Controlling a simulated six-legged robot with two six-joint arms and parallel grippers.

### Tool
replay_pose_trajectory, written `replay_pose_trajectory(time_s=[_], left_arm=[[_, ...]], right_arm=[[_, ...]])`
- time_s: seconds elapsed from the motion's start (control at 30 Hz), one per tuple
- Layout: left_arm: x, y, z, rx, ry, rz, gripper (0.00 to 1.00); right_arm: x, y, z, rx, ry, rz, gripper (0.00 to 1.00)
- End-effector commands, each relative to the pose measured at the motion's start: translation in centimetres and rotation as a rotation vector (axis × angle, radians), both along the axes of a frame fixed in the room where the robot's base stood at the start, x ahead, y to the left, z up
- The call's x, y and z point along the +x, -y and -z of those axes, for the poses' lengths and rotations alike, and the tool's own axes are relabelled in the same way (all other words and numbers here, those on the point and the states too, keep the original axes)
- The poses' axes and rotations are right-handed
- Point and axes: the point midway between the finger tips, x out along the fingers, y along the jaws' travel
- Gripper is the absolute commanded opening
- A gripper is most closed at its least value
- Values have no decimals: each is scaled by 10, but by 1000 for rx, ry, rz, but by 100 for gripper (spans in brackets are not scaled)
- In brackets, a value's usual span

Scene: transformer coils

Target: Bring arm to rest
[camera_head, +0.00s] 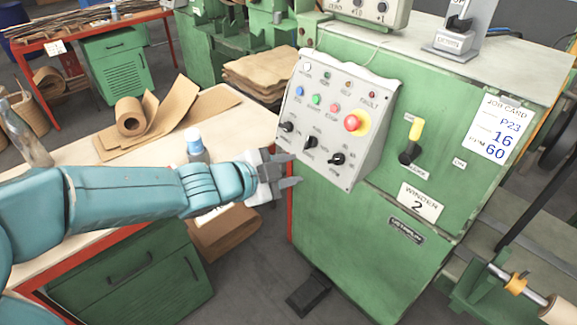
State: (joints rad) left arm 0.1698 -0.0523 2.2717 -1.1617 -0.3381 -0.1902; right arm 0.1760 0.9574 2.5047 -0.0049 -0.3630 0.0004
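My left arm (125,195) is teal and reaches in from the left, across the workbench. I cannot tell whether a fingertip touches the panel. My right gripper is not in view.
The green winder cabinet (380,245) carries the panel, a yellow-handled lever (412,140) and a job card (500,125). The workbench (85,170) holds a bottle (195,146) and a paper roll (133,117). A black pedal (308,293) is on the floor.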

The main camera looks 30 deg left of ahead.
Motion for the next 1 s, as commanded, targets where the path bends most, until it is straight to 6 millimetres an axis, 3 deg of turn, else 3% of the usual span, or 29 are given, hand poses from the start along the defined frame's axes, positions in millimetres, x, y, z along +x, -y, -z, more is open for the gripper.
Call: replay_pose_trajectory(time_s=[0.23, 0.33, 0.37, 0.47, 0.57, 0.7, 0.8, 0.9, 1.0], left_arm=[[1, 1, 0, 0, -4, 2, 37], [5, 9, 23, -11, -60, 21, 37], [6, 14, 36, -17, -93, 32, 37], [1, 38, 102, -74, -261, 64, 37], [-20, 67, 179, -198, -492, 27, 37], [-79, 103, 275, -384, -850, -137, 37], [-134, 120, 328, -490, -1098, -330, 37], [-186, 127, 362, -560, -1289, -568, 37], [-207, 122, 372, -610, -1357, -766, 37]], right_arm=[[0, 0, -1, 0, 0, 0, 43], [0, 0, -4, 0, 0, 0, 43], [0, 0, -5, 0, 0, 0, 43], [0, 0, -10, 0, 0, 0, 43], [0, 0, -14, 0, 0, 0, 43], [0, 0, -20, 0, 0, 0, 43], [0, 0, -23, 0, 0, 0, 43], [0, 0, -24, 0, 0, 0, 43], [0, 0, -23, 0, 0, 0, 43]])
